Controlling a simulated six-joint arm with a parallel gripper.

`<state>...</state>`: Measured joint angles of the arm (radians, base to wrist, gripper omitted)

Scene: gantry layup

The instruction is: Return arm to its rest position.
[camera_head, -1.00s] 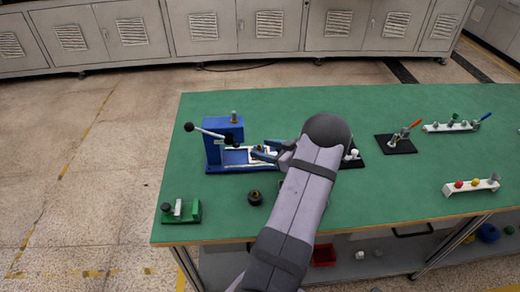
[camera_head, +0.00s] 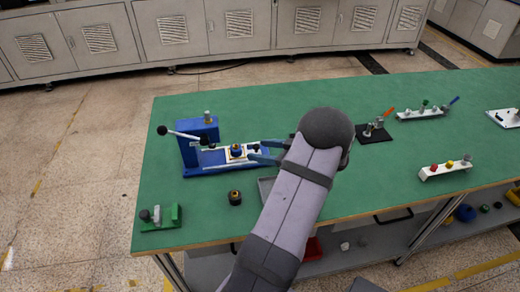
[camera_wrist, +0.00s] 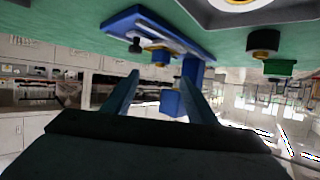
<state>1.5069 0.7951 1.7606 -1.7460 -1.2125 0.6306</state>
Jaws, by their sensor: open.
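My gripper (camera_head: 266,152) is open, with nothing between its fingers. In the head view it is just right of the blue press fixture (camera_head: 199,143), partly hidden by my grey arm. In the wrist view the two dark fingers (camera_wrist: 155,98) stand apart, with the blue fixture (camera_wrist: 150,22) beyond them. A blue and yellow part (camera_head: 237,151) sits on the fixture's base plate, a short way left of the fingertips. I cannot tell whether the fingers touch anything.
A black round part (camera_head: 235,197) and a green block fixture (camera_head: 161,217) are on the green table (camera_head: 370,190) at the left. A grey tray (camera_head: 266,187) is partly behind my arm.

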